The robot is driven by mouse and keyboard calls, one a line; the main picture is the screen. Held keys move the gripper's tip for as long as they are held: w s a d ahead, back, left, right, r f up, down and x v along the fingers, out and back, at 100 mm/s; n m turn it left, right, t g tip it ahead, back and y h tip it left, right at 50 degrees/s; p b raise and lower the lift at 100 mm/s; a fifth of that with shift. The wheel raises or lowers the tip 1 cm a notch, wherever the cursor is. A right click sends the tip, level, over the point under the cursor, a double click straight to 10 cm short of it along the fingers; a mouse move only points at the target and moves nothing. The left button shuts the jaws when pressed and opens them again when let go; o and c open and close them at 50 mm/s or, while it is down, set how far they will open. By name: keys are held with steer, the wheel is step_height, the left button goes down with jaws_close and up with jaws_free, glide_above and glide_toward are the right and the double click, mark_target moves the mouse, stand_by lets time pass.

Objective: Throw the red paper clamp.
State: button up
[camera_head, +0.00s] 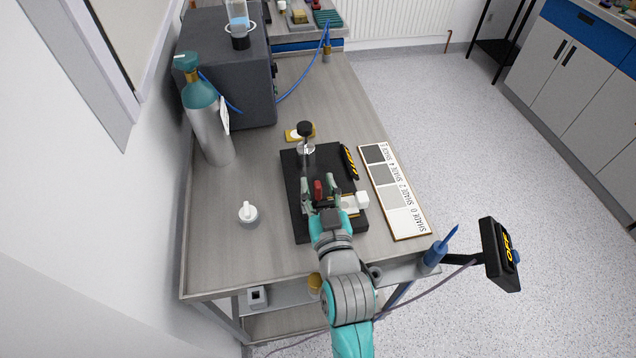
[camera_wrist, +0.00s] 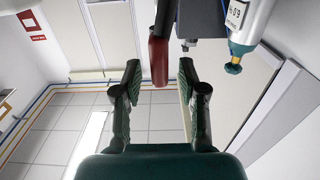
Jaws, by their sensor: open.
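The red paper clamp (camera_head: 318,188) is a small red upright piece on the black stand (camera_head: 290,205) on the bench. In the wrist view the red clamp (camera_wrist: 158,58) is ahead, near the line between the fingertips, with space on both sides. My gripper (camera_head: 319,184) reaches in from the front over the black stand. In the wrist view my gripper (camera_wrist: 160,68) is open, with a finger on each side and nothing held. The lower part of the clamp is partly hidden in the head view.
The shade card (camera_head: 395,190) lies further right. A gas cylinder (camera_head: 208,120) and a dark grey box (camera_head: 225,70) stand at the back left.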

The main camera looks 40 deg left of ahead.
steer(key=shift+w+a, duration=0.25)
steer(key=shift+a, duration=0.05)
steer(key=shift+c, duration=0.3)
jaws_close()
